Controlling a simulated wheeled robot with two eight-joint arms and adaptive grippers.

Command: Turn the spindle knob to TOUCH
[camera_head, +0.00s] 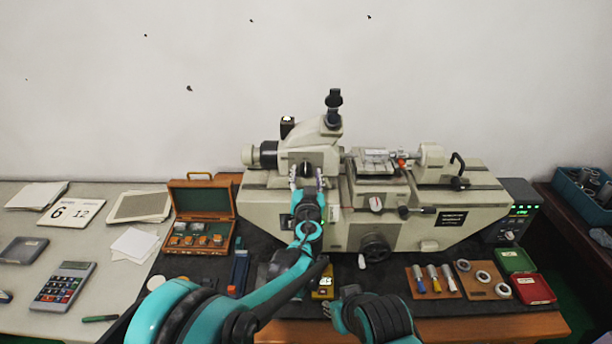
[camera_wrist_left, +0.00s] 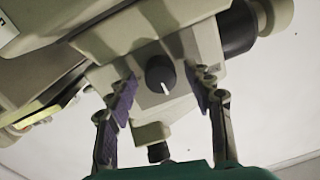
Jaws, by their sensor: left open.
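The black round knob (camera_wrist_left: 160,73) with a white pointer line is on the pale face of the measuring machine (camera_head: 400,225). In the left wrist view its pointer aims downward, tilted slightly right. My left gripper (camera_wrist_left: 160,98) is open, with its two purple-padded fingers apart on either side of the knob, not visibly touching it. In the head view my left gripper (camera_head: 306,184) is at the machine's front, just below the microscope head, where the knob (camera_head: 307,168) shows as a dark shape. No TOUCH lettering is readable.
A black handwheel (camera_head: 375,247) and a small red-marked dial (camera_head: 376,203) are right of my left arm. An open wooden case (camera_head: 203,200) stands left. Rings on a wooden board (camera_head: 482,280), a red box (camera_head: 533,289) and a display box (camera_head: 508,225) are right.

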